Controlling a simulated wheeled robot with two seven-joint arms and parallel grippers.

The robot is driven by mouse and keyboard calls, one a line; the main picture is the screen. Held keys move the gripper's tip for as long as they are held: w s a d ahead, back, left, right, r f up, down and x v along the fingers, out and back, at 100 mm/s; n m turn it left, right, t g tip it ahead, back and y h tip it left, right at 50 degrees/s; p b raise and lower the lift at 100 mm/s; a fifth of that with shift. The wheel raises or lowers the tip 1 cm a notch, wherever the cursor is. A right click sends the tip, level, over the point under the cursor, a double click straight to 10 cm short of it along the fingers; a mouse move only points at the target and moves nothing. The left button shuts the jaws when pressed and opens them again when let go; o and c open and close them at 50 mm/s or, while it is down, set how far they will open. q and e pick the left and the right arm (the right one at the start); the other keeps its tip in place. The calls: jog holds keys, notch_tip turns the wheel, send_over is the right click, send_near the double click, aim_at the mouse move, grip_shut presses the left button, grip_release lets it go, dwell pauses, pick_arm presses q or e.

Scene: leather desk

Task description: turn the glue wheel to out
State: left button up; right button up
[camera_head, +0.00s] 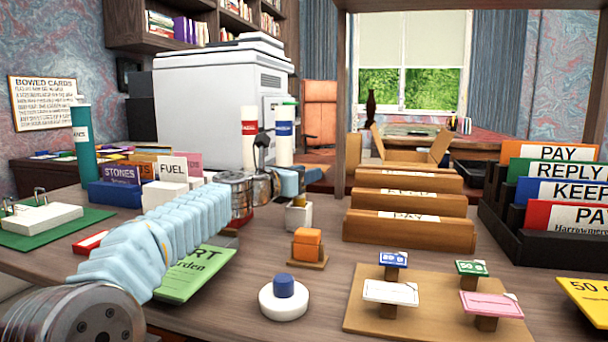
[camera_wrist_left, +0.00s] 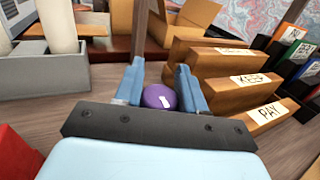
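A round purple knob with a small white mark, seemingly the glue wheel (camera_wrist_left: 160,97), shows in the left wrist view between the blue fingers of my left gripper (camera_wrist_left: 160,82). Its lower edge is hidden by the dark palm. The fingers stand apart on either side of it; whether they press on it I cannot tell. In the head view my left gripper (camera_head: 297,182) is over the desk behind a small white block with a yellowish top (camera_head: 299,214). I cannot make out the purple knob there. My right gripper is not in view.
Wooden racks (camera_head: 408,231) marked PAY stand just right of the gripper. A grey holder (camera_wrist_left: 45,75) with white tubes is to its left. An orange block (camera_head: 307,243), a blue-knobbed white disc (camera_head: 284,300) and a stamp board (camera_head: 420,310) lie nearer.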

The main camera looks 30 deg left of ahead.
pick_arm(q)
jog(key=shift+c, duration=0.9)
